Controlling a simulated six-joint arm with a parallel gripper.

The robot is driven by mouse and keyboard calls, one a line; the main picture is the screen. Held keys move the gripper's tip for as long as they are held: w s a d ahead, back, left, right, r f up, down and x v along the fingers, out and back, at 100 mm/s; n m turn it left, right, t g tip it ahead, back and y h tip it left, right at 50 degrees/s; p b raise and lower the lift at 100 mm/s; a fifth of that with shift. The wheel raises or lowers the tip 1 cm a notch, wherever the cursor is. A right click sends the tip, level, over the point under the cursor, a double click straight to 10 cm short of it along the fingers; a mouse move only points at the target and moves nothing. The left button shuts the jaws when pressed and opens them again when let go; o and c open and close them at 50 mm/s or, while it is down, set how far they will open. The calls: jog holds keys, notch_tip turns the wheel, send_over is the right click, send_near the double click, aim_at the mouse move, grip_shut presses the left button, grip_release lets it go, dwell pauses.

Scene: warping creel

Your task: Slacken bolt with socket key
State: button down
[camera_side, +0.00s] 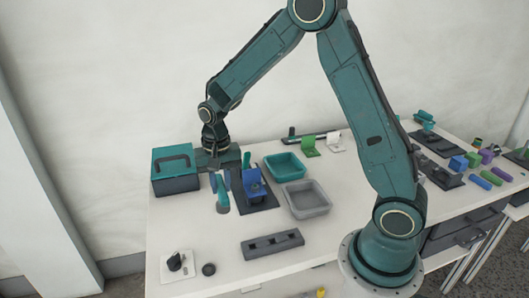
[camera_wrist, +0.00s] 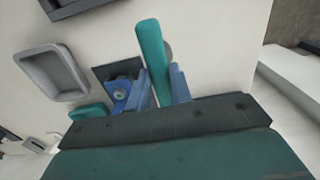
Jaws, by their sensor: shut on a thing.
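My gripper (camera_wrist: 160,85), with blue fingers, is shut on a teal rod-like handle, which I take to be the socket key (camera_wrist: 150,45). In the side view the key (camera_side: 222,198) hangs from my gripper, left of a blue block (camera_side: 253,183) on a dark base plate (camera_side: 266,203). In the wrist view the blue block (camera_wrist: 119,104) is just left of the fingers. A round grey bolt head (camera_wrist: 120,94) shows on it. The key appears apart from the bolt. A grey round part shows behind the key; its socket end is not clear.
A teal tray (camera_side: 285,157) and a grey tray (camera_side: 307,211) stand right of the block. A teal-lidded box (camera_side: 175,182) is at the left. A dark slotted bar (camera_side: 272,249) and a small black knob (camera_side: 208,269) lie in front.

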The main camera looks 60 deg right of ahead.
jog(key=shift+r, duration=0.6)
jog(key=shift+d+r+m, duration=0.1)
jog(key=shift+d+m, duration=0.4)
jog(key=shift+d, duration=0.05)
jog(key=s+d+r+m, duration=0.1)
jog(key=d+m, duration=0.4)
jog(key=d, duration=0.1)
jog(key=s+d+r+m, duration=0.1)
jog(key=d+m, duration=0.5)
jog(key=shift+s+d+r, duration=0.25)
jog(key=shift+d+r, duration=0.1)
jog(key=shift+f, duration=0.15)
jog(key=shift+f, duration=1.25)
jog(key=shift+f, duration=0.5)
